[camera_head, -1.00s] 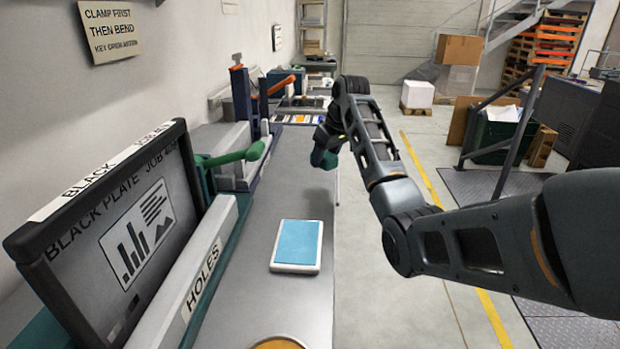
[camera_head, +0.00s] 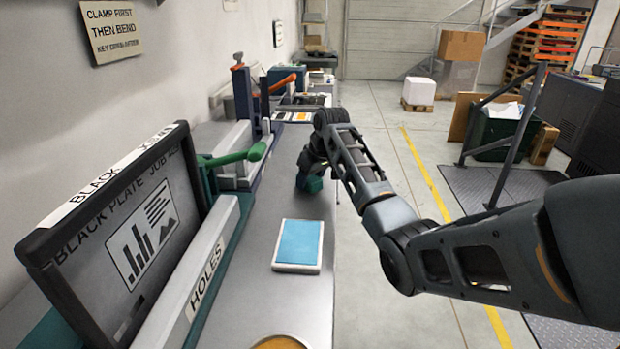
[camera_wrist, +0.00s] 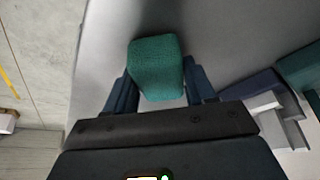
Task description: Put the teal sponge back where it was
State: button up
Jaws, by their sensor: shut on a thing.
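The teal sponge (camera_wrist: 157,68) sits between the two fingers of my gripper (camera_wrist: 158,90) in the wrist view. My gripper is shut on it. In the head view the sponge (camera_head: 313,184) shows small below my gripper (camera_head: 311,170), over the grey bench (camera_head: 255,305) near its right edge. Whether the sponge touches the bench top is hard to tell.
A blue-topped white pad (camera_head: 298,244) lies nearer on the bench. A black plate (camera_head: 130,235), a HOLES bar (camera_head: 207,270) and a green-handled clamp (camera_head: 238,156) line the left. Orange-handled tools (camera_head: 282,84) stand farther back. Open floor lies right of the bench.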

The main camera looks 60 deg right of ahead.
jog(key=shift+f, duration=0.15)
jog(key=o, duration=1.1)
jog(key=shift+s+r, duration=0.1)
jog(key=shift+r, duration=0.45)
jog(key=v, duration=1.1)
jog(key=shift+s+r+b, duration=0.1)
jog(key=shift+r+b, duration=0.05)
jog(key=shift+b, duration=0.2)
